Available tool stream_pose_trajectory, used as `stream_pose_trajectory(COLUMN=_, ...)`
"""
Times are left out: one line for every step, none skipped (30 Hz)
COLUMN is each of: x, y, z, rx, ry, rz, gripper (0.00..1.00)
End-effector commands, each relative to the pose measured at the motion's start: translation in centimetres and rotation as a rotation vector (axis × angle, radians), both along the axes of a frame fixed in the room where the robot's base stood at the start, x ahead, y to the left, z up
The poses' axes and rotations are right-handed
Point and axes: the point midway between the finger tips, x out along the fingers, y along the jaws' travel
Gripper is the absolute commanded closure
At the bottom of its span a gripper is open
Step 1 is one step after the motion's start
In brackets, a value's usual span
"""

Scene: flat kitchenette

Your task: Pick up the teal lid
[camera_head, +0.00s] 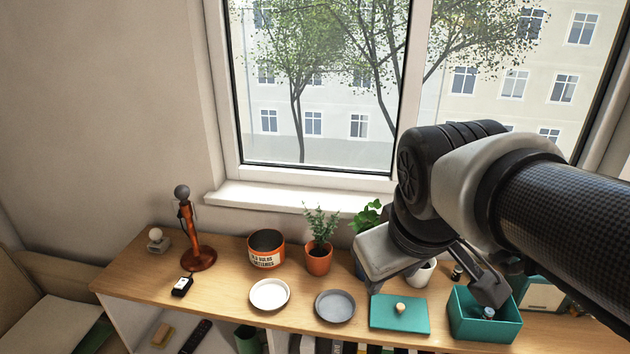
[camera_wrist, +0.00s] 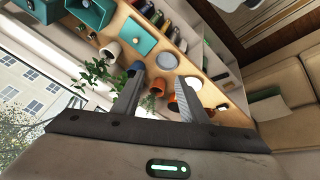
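The teal lid (camera_head: 385,318) is a flat rectangular plate with a small round wooden knob. It lies on the wooden counter, just left of an open teal box (camera_head: 484,332). In the wrist view, the lid (camera_wrist: 137,38) is near the top, beside the teal box (camera_wrist: 92,14). My gripper (camera_wrist: 160,79) is open, its two fingers apart with nothing held between them. In the head view, my gripper hangs above and behind the lid, apart from it, and my arm covers the right side.
A grey plate (camera_head: 335,306) and a white plate (camera_head: 269,294) lie left of the lid. An orange tin (camera_head: 266,250), a potted plant (camera_head: 319,258) and a white mug (camera_head: 421,273) stand behind. A brown stand (camera_head: 190,235) is farther left. The window is behind the counter.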

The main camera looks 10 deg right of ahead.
Motion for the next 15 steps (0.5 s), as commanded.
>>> stream_pose_trajectory(x=1.0, y=-0.5, z=-0.9, rx=-0.054, ry=0.027, rz=0.068, gripper=0.61)
stream_pose_trajectory(x=1.6, y=-0.8, z=-1.2, rx=-0.092, ry=0.041, rz=0.12, gripper=0.61)
stream_pose_trajectory(x=2.5, y=-1.1, z=-1.7, rx=-0.142, ry=0.06, rz=0.19, gripper=0.61)
stream_pose_trajectory(x=3.1, y=-1.4, z=-2.1, rx=-0.181, ry=0.078, rz=0.248, gripper=0.61)
stream_pose_trajectory(x=3.9, y=-1.7, z=-2.5, rx=-0.219, ry=0.096, rz=0.307, gripper=0.61)
stream_pose_trajectory(x=4.9, y=-2.1, z=-3.2, rx=-0.272, ry=0.123, rz=0.394, gripper=0.61)
stream_pose_trajectory(x=5.8, y=-2.5, z=-3.8, rx=-0.316, ry=0.145, rz=0.468, gripper=0.61)
stream_pose_trajectory(x=6.5, y=-2.9, z=-4.5, rx=-0.358, ry=0.168, rz=0.545, gripper=0.61)
stream_pose_trajectory(x=7.4, y=-3.4, z=-5.4, rx=-0.417, ry=0.198, rz=0.653, gripper=0.61)
stream_pose_trajectory(x=8.0, y=-3.9, z=-6.2, rx=-0.461, ry=0.221, rz=0.741, gripper=0.61)
stream_pose_trajectory(x=8.5, y=-4.3, z=-7.1, rx=-0.504, ry=0.244, rz=0.832, gripper=0.61)
stream_pose_trajectory(x=9.3, y=-4.9, z=-8.2, rx=-0.562, ry=0.275, rz=0.962, gripper=0.61)
stream_pose_trajectory(x=9.9, y=-5.3, z=-9.1, rx=-0.602, ry=0.297, rz=1.062, gripper=0.61)
stream_pose_trajectory(x=10.4, y=-5.7, z=-10.0, rx=-0.641, ry=0.318, rz=1.161, gripper=0.61)
stream_pose_trajectory(x=11.1, y=-6.2, z=-11.1, rx=-0.686, ry=0.344, rz=1.289, gripper=0.61)
